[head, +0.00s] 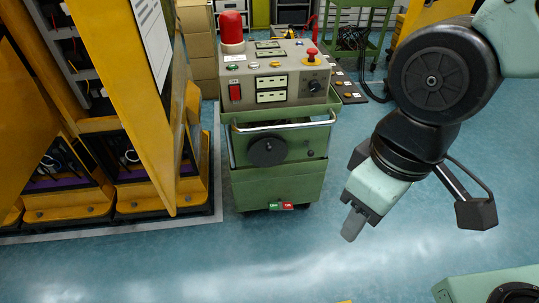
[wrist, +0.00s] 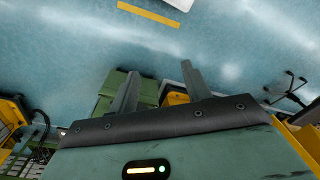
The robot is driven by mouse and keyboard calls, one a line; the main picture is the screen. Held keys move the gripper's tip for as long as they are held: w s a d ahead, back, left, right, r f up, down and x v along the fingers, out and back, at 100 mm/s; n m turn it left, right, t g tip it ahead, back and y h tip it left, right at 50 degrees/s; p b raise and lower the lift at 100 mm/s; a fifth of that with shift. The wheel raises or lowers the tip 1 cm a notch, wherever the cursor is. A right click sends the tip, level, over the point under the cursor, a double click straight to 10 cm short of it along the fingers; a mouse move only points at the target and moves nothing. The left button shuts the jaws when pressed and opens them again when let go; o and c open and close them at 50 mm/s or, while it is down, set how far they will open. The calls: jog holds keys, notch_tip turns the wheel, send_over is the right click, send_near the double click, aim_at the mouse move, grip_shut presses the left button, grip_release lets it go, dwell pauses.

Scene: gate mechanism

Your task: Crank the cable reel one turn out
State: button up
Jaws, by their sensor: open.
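The cable reel appears to be the round black disc (head: 267,152) on the front of a green wheeled cart (head: 278,185) in the head view. A small light spot shows near the disc's middle; a crank handle cannot be made out clearly. My gripper (head: 352,226) hangs to the right of the cart and nearer to me, pointing down over bare floor. It is apart from the disc. In the wrist view my gripper (wrist: 160,72) has its two dark fingers spread, with nothing between them.
A metal rail (head: 283,124) runs across the cart's front above the disc. The control panel (head: 275,82) has a red beacon (head: 231,30) and a red button (head: 312,54). A yellow cabinet (head: 150,100) stands close on the left. Blue floor (head: 250,260) before the cart is clear.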

aim_at(270, 151)
jog(key=shift+c, duration=0.2)
jog(key=w+a+f+m+t+y+b, duration=0.1)
jog(key=w+a+f+t+y+b, duration=0.35)
jog(key=w+f, duration=0.7)
jog(key=w+a+f+t+y+b, duration=0.1)
jog(key=w+a+f+t+b, duration=0.35)
jog(key=w+a+f, duration=0.65)
jog(key=w+d+f+t+b, duration=0.8)
jog(key=d+f, duration=0.3)
jog(key=f, duration=0.3)
jog(key=shift+m+h, duration=0.25)
jog(key=shift+m, duration=0.15)
jog(key=x, duration=1.8)
jog(key=shift+w+d+r, duration=0.1)
jog(key=shift+w+r, duration=0.1)
jog(key=shift+w, duration=0.2)
grip_shut()
